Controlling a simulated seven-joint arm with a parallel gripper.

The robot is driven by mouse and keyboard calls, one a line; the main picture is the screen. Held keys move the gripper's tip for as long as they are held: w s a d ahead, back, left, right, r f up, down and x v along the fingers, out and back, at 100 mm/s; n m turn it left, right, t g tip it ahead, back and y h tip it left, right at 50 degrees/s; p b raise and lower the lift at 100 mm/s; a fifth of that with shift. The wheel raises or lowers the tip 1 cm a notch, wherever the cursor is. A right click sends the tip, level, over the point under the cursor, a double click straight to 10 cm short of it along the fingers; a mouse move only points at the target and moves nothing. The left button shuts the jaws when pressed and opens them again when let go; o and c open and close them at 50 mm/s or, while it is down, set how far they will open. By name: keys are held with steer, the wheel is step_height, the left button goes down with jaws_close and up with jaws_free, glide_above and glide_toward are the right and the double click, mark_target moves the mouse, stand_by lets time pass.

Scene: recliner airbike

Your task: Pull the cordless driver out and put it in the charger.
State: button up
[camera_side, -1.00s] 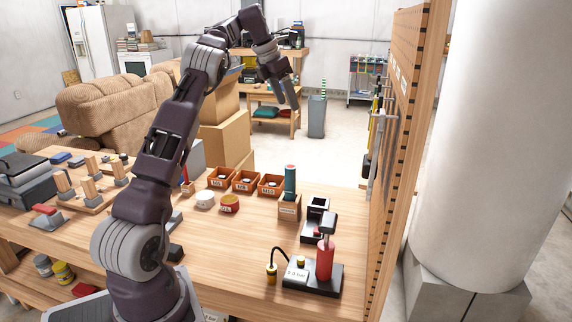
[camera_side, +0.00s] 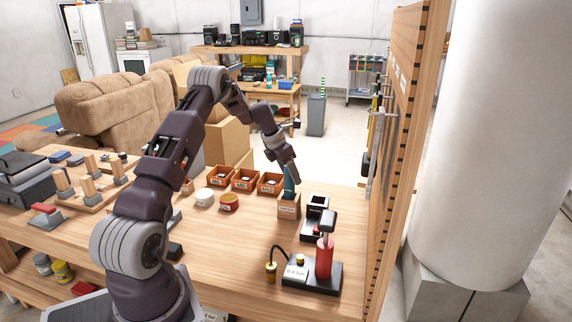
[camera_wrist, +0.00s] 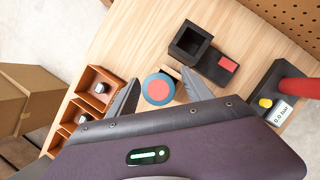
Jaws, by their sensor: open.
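The cordless driver (camera_side: 289,187) is a teal upright cylinder standing in a wooden holder (camera_side: 289,207) on the bench. The wrist view shows its round red top with a blue rim (camera_wrist: 158,89). My gripper (camera_side: 290,173) is open at the driver's upper part, partly hiding it. In the wrist view my gripper's fingers (camera_wrist: 160,93) are on either side of the driver, with gaps visible. The charger (camera_side: 315,218) is a black dock with an empty square socket, just right of the holder; it also shows in the wrist view (camera_wrist: 213,57), with a red patch.
A red pump with a gauge (camera_side: 324,262) stands in front of the charger. Labelled orange bins (camera_side: 245,180) lie left of the holder, with a white tin (camera_side: 204,197) and a red tin (camera_side: 229,202) nearby. A pegboard (camera_side: 405,130) rises at the right edge. The bench's front middle is clear.

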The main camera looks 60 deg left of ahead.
steer(key=shift+x, duration=1.25)
jaws_close()
steer(key=shift+w+r, duration=0.1)
steer(key=shift+r, duration=0.55)
steer(key=shift+r, duration=3.6)
